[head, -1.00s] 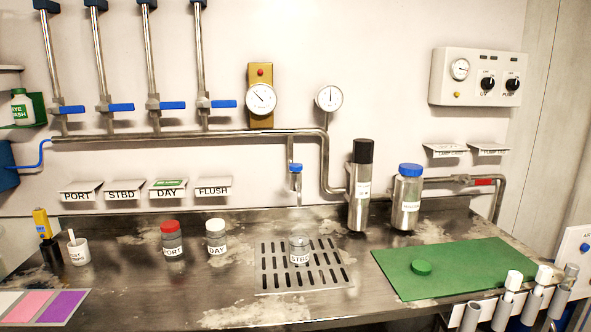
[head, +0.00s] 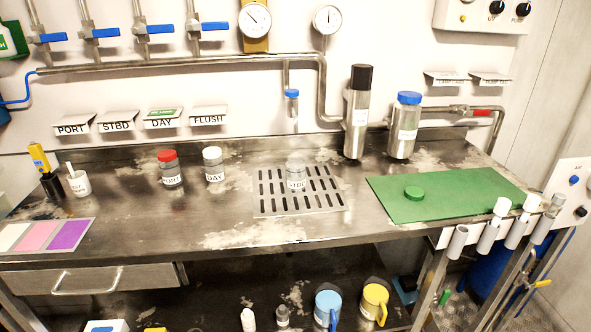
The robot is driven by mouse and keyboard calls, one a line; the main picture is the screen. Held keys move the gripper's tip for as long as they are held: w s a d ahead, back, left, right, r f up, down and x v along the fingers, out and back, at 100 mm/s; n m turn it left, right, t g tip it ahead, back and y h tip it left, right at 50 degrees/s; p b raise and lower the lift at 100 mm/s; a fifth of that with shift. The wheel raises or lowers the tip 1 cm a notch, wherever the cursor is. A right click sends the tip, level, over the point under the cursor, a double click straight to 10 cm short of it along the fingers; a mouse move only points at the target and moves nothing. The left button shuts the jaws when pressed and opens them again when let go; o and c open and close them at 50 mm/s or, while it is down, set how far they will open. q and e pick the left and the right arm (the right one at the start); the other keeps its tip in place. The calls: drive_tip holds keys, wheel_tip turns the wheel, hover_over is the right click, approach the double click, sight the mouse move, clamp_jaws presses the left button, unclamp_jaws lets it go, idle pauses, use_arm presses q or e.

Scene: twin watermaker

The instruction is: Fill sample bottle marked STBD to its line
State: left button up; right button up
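The STBD sample bottle (head: 296,176) stands upright and uncapped on the slotted drain grate (head: 300,206), a clear bottle with a white label. A spout with a blue top (head: 292,104) comes down from the wall pipe above and behind it. A green cap (head: 414,193) lies on the green mat (head: 450,187). The STBD wall tag (head: 118,126) hangs under the row of blue-handled valves (head: 107,33). I cannot make out the fill line or any water in the bottle. Neither gripper is in view.
The red-capped PORT bottle (head: 170,168) and white-capped DAY bottle (head: 213,164) stand left of the grate. Two steel cylinders (head: 357,112) and (head: 404,125) stand at the back. Jugs (head: 327,305) sit on the lower shelf.

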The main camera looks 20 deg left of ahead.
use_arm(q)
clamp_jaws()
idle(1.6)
